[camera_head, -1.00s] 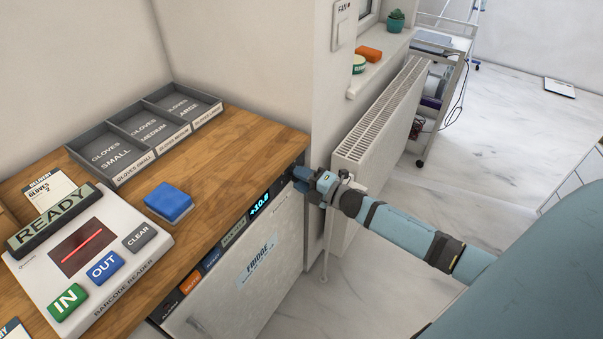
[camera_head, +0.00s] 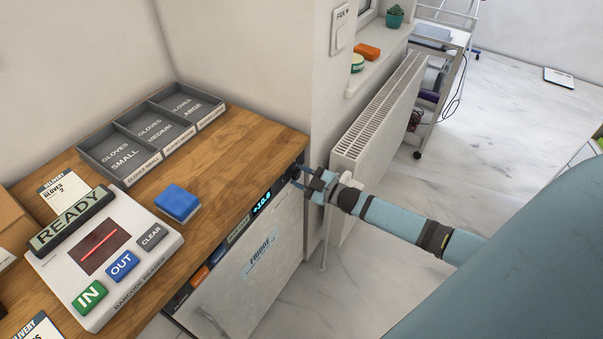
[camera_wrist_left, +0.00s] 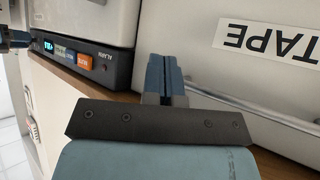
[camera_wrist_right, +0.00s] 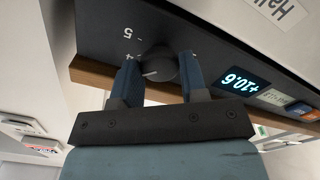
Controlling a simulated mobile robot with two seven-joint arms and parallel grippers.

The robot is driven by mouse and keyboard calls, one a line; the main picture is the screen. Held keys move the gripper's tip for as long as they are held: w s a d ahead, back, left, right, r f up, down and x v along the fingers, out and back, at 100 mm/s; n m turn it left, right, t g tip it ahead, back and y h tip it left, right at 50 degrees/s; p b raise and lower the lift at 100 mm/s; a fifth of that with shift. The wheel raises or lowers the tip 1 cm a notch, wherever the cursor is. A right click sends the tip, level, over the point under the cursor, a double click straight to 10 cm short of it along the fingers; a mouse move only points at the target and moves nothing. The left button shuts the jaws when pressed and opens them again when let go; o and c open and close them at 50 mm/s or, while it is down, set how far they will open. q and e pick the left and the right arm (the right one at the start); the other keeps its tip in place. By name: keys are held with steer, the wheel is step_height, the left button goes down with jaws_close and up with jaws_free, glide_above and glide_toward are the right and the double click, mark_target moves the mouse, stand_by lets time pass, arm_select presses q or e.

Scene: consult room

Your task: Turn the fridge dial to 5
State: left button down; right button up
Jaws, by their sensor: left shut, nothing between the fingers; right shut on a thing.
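The fridge (camera_head: 240,292) stands under the wooden counter. Its front panel carries a lit display (camera_head: 262,201) reading about +10.6. In the right wrist view, the dark round dial (camera_wrist_right: 158,64) is on this panel, with the numbers 4 and 5 printed beside it; a light mark shows on its face. My right gripper (camera_wrist_right: 160,74) is shut on the dial, one finger on each side; it also shows in the head view (camera_head: 303,174). My left gripper (camera_wrist_left: 165,62) is shut and empty in the left wrist view, near the panel with the ALARM label (camera_wrist_left: 90,62).
A barcode reader (camera_head: 140,270), a blue block (camera_head: 178,203) and the glove trays (camera_head: 118,176) are on the counter. A white radiator (camera_head: 375,120) stands close behind my right gripper.

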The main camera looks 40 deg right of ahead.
steer(key=shift+m+p, duration=0.3)
steer(key=shift+m, duration=0.6)
steer(key=m, duration=0.2)
steer(key=shift+m+p, duration=0.35)
steer(key=shift+m, duration=0.05)
steer(key=m, duration=0.4)
steer(key=shift+m+p, duration=0.3)
steer(key=shift+m, duration=1)
steer(key=o, duration=0.9)
